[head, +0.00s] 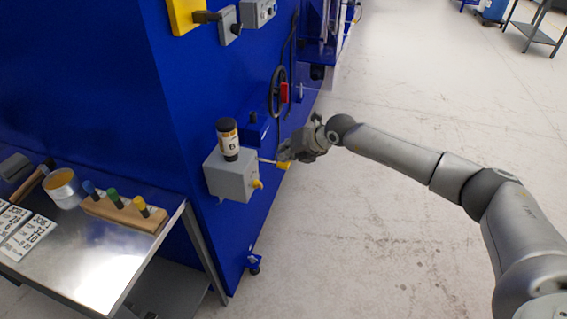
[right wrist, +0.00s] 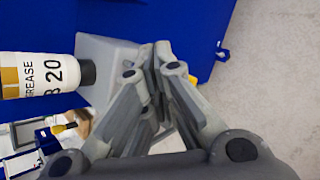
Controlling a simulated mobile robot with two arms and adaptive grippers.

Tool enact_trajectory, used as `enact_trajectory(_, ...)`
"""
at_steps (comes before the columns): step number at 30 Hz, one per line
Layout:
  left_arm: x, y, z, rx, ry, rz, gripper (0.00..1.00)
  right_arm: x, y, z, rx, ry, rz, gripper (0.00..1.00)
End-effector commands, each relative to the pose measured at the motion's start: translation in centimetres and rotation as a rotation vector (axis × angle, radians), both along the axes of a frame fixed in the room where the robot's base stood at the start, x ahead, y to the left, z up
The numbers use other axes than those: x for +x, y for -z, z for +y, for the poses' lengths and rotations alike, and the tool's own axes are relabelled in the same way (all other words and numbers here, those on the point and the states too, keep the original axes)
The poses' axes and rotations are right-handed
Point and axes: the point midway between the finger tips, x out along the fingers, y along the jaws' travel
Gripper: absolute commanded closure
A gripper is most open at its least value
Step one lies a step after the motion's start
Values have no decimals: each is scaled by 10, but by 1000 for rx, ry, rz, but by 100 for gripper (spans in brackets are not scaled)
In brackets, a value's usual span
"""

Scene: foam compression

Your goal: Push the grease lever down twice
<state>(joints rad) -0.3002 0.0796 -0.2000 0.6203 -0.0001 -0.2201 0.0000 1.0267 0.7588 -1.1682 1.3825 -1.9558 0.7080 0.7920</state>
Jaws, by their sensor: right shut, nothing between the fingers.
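The grease unit is a grey box (head: 231,174) on the blue machine's side, with a grease cartridge (head: 228,139) upright on top. Its grease lever (head: 284,164) is a thin rod with a yellow tip, sticking out to the right. My right gripper (head: 286,154) is shut and empty, with its fingertips close to the lever's tip; I cannot tell if they touch. In the right wrist view the shut fingers (right wrist: 155,62) lie over the grey box (right wrist: 100,58), beside the cartridge (right wrist: 45,76) marked GREASE. The lever is mostly hidden there. My left gripper is not in view.
A steel table (head: 95,262) at lower left holds a tin (head: 63,187), a wooden block with coloured-handled tools (head: 124,213) and printed cards (head: 22,232). A handwheel (head: 278,92) with a red part sits on the machine above.

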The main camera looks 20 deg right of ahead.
Motion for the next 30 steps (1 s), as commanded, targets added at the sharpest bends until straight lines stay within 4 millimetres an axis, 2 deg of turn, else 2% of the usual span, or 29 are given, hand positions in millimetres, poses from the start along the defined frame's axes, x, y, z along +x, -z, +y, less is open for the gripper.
enact_trajectory(30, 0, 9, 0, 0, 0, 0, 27, 0, 14, 0, -1, -1, 2, 100)
